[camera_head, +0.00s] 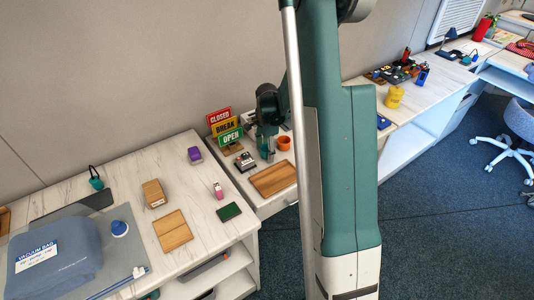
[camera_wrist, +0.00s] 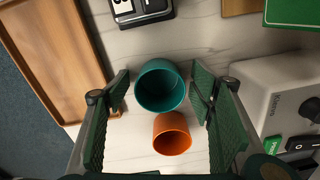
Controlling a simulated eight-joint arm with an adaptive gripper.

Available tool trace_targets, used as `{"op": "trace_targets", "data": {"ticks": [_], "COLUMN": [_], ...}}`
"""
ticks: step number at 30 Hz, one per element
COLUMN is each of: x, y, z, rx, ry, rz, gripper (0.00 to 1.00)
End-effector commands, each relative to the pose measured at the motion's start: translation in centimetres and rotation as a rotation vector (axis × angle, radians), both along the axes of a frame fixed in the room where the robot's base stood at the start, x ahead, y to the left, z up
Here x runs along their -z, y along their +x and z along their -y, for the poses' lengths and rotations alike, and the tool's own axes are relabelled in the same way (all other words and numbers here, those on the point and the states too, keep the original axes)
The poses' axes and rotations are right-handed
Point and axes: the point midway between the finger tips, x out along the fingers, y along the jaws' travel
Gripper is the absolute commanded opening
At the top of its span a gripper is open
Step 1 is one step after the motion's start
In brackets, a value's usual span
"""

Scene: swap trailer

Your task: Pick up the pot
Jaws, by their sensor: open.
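An orange pot (camera_head: 284,143) stands on the pale tabletop beside a teal pot (camera_head: 266,152), which my gripper partly hides in the head view. In the wrist view the teal pot (camera_wrist: 148,104) and the smaller orange pot (camera_wrist: 171,134) stand close together with their open tops facing the camera. My gripper (camera_wrist: 161,88) is open above the table. The teal pot lies between its fingertips in the picture, with gaps on both sides. The orange pot also lies between the fingers, nearer the palm side. Whether the fingertips reach down to rim height I cannot tell.
A wooden tray (camera_wrist: 45,45) lies left of the pots in the wrist view. A black device (camera_wrist: 140,12) is at the top and a white machine (camera_wrist: 268,95) at the right. Stacked signs (camera_head: 224,127) stand behind. Bare tabletop shows around the pots.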

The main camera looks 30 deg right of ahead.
Motion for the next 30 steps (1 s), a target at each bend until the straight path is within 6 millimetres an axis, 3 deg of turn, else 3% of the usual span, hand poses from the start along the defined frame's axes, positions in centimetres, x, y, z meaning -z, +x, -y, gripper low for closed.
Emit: {"op": "trace_targets", "data": {"ticks": [3, 10, 23, 30], "x": [0.0, 0.0, -0.4, -2.4], "y": [0.0, 0.0, 0.0, 0.0], "z": [0.0, 0.0, 0.0, 0.0], "rx": [0.0, 0.0, 0.0, 0.0], "ry": [0.0, 0.0, 0.0, 0.0], "rz": [0.0, 0.0, 0.0, 0.0], "gripper": [0.54, 0.24, 0.24, 0.24]}}
